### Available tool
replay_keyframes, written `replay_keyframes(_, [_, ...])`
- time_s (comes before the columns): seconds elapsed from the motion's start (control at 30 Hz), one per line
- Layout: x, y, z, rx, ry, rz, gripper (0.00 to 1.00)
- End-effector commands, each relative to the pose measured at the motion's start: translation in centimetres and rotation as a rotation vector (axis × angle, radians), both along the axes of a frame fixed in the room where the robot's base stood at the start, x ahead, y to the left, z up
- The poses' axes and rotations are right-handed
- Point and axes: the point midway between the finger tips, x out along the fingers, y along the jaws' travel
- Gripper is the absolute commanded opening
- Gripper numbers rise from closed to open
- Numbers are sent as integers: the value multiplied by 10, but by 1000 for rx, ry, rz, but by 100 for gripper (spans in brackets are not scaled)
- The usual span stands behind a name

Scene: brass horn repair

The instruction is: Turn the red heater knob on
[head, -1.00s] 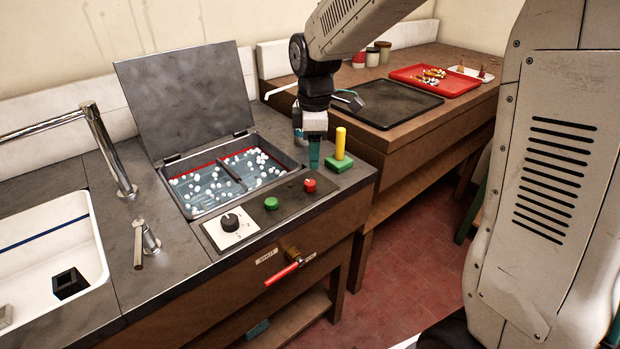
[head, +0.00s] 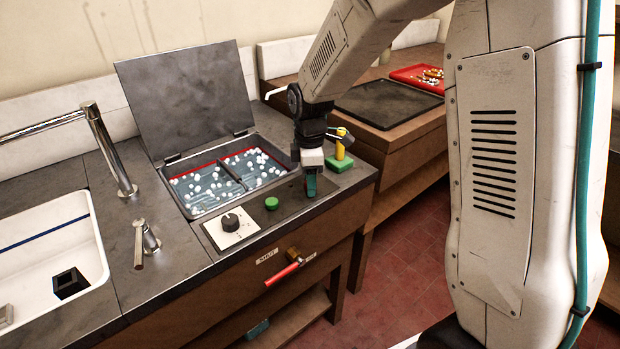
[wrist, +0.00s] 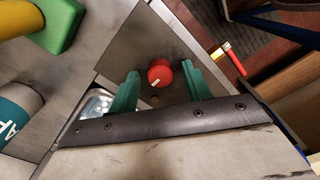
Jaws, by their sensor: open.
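The red heater knob (wrist: 160,73) shows in the wrist view as a round red cap with a pale pointer mark, on a dark panel. My gripper (wrist: 160,80) is open, with one teal finger on each side of the knob. I see gaps between the fingers and the knob, and nothing is held. In the head view my gripper (head: 311,188) points down at the panel's right end and hides the knob.
On the same panel are a green button (head: 271,203) and a black dial (head: 230,222). A yellow post (head: 340,150) on a green base (head: 340,163) stands close behind my gripper. A water basin (head: 192,210) lies left; a red-handled lever (head: 283,273) sticks out below.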

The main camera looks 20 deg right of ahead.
Motion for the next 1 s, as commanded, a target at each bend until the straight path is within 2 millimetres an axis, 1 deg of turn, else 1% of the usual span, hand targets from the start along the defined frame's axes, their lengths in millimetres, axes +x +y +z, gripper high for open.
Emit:
replay_keyframes(0.03, [0, 0, 0, 0, 0, 0, 49])
replay_keyframes(0.07, [0, 0, 0, 0, 0, 0, 43])
replay_keyframes(0.1, [0, 0, 0, 0, 0, 0, 32])
replay_keyframes(0.17, [0, 0, 0, 0, 0, 0, 15])
replay_keyframes(0.2, [0, 0, 0, 0, 0, 0, 4])
replay_keyframes(0.47, [0, 0, 0, 0, 0, -12, 4])
replay_keyframes(0.63, [0, 0, 1, 0, 0, -63, 4])
replay_keyframes(0.77, [0, 0, 1, 0, -1, -139, 4])
replay_keyframes(1.0, [0, 0, 1, 0, -1, -346, 4])
